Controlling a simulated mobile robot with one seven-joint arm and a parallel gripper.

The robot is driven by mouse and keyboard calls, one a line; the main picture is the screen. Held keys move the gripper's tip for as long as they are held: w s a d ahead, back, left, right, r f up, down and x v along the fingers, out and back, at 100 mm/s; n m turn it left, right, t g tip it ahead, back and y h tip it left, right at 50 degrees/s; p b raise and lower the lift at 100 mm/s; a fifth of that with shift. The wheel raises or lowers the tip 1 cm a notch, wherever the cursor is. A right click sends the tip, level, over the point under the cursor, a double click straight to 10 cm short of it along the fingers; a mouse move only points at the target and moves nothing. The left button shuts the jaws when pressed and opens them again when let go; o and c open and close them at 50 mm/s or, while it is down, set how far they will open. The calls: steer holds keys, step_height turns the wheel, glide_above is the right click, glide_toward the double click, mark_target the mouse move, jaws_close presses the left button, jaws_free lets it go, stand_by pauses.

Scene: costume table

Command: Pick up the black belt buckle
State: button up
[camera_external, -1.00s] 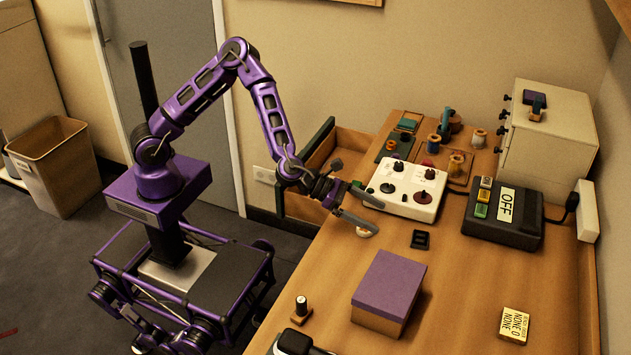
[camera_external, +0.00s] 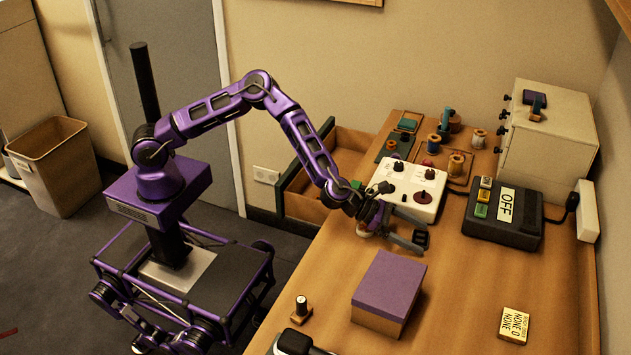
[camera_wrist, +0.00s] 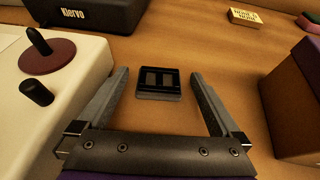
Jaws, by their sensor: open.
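The black belt buckle (camera_wrist: 158,82) lies flat on the wooden table, a small dark frame with slots. In the wrist view it sits between and slightly beyond the tips of my gripper (camera_wrist: 161,73), whose two fingers are open with nothing held between them. In the external view my gripper (camera_external: 422,231) is low over the table, just in front of the white control box. There the buckle (camera_external: 420,237) is mostly hidden by the fingers. I cannot tell whether the fingers touch the table.
The white control box (camera_external: 410,190) with knobs stands close to the left finger in the wrist view. A purple-lidded box (camera_external: 390,283) stands to the right there. A black device (camera_external: 503,215) and a small cream sign (camera_external: 515,325) lie farther off. Table between is clear.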

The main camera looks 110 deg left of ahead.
steer(key=shift+r, duration=0.1)
steer(key=c, duration=1.4)
